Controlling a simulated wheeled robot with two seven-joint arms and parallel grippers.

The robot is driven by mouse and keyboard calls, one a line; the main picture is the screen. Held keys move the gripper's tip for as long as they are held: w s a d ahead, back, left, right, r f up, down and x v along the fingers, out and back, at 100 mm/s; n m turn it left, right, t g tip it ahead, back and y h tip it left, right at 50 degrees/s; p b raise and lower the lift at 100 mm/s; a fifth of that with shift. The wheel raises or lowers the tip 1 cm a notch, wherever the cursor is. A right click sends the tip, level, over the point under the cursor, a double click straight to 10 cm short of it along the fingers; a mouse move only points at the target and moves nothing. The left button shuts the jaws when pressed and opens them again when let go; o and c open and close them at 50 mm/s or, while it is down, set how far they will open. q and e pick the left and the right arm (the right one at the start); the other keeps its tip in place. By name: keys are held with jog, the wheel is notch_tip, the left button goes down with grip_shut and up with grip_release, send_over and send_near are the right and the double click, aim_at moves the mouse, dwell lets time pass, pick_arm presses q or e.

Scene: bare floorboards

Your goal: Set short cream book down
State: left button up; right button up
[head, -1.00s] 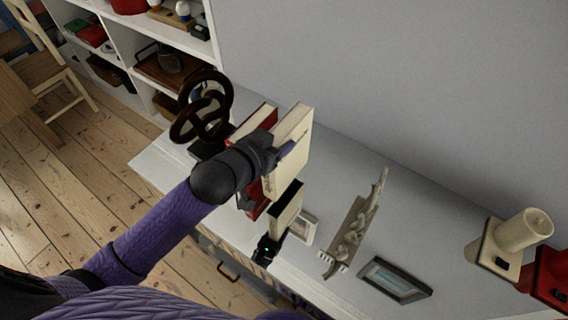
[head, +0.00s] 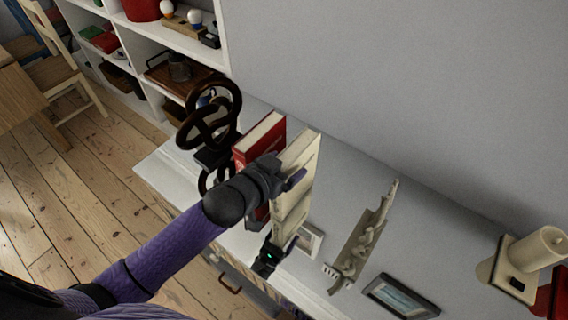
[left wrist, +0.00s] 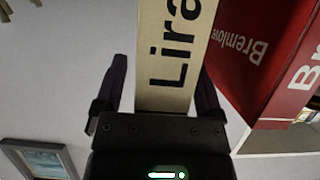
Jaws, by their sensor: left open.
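The short cream book (head: 290,222) stands on the white cabinet top, close against a taller cream book (head: 307,160). In the left wrist view, a cream spine lettered "Lira" (left wrist: 175,45) lies between my two fingers. My left gripper (head: 277,246) is at the near end of the short cream book, with its fingers open on both sides of the spine. A gap shows beside the spine, mainly on the left. My forearm hides part of the books in the head view. My right gripper is out of view.

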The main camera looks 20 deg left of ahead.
pick_arm(q)
jog(key=shift+r, duration=0.2)
jog(key=p+v, duration=0.3)
jog(key=v, duration=0.9)
